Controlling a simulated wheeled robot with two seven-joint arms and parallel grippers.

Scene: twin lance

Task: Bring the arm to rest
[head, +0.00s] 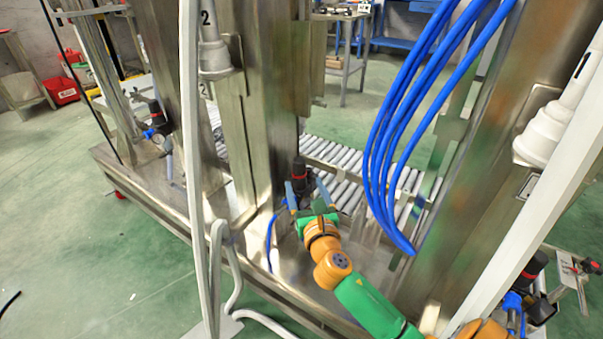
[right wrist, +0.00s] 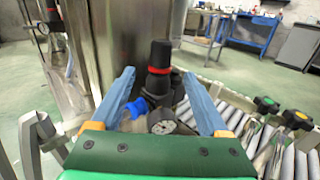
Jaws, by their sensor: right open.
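My right gripper (head: 306,186) is in the middle of the head view, its green and orange arm coming in from the lower right. Its two blue fingers are open. They point at a black pressure regulator (head: 299,170) with a red ring. In the right wrist view, the regulator (right wrist: 159,62) stands upright between the open fingers (right wrist: 157,78) or just beyond them; I cannot tell whether they touch it. Its round gauge (right wrist: 162,123) and a blue fitting (right wrist: 134,108) show below. My left gripper is not in view.
Blue hoses (head: 378,150) hang right of my gripper. Steel columns (head: 268,100) stand close behind and left. A white pipe (head: 192,180) runs down on the left. A roller conveyor (head: 340,160) lies behind. Green floor (head: 60,240) is clear at left.

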